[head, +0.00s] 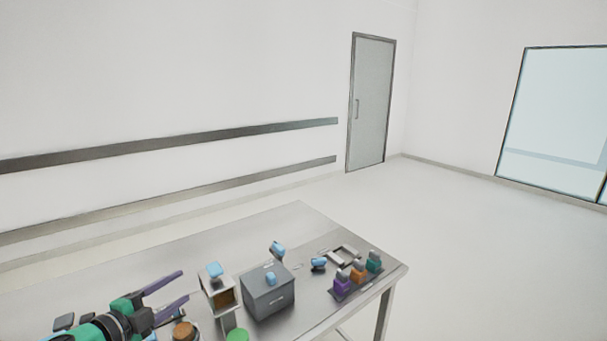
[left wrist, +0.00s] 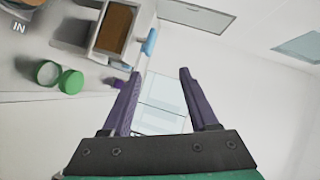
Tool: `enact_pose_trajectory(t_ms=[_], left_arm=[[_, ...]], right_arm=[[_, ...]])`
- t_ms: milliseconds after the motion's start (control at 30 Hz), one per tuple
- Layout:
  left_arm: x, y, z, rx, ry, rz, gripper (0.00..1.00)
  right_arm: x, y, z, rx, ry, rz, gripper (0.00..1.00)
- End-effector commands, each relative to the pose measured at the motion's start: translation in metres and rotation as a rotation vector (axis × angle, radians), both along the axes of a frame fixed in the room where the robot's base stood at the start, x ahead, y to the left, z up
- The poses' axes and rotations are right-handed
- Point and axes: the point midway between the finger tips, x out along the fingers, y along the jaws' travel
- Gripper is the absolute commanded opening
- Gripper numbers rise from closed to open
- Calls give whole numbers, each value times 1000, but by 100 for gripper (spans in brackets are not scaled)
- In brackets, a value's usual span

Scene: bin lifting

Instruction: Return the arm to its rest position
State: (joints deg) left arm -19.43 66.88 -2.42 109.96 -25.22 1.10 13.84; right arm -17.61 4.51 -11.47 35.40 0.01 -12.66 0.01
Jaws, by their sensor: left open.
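My left gripper (head: 184,285) comes in from the lower left over the table (head: 310,226), with its two purple fingers spread apart. In the left wrist view my left gripper (left wrist: 160,74) is open, and nothing is held between the fingers. In the head view the fingers point right, toward a small metal stand (head: 218,290) with a blue-topped piece. My right gripper is not in view.
Purple, orange and teal items sit on a dark tray (head: 343,294) near the right edge. A green lid (head: 238,335) lies near the front. Floor beyond the table is clear.

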Motion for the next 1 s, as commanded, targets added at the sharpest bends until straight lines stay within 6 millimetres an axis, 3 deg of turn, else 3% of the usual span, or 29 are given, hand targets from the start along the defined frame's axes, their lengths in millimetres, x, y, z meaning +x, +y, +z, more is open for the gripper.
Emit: enact_pose_trajectory(t_ms=[133,300,500,667,1000], left_arm=[[-34,23,-66,-333,184,488,60],[-103,16,-136,-526,514,826,60],[-178,-22,-177,-641,864,1004,60],[-230,-58,-188,-699,1119,1060,60],[-222,-59,-353,-653,1164,1084,60]], right_arm=[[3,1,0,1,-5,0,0],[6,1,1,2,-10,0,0],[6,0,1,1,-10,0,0],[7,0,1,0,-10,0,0],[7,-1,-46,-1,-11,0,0]])
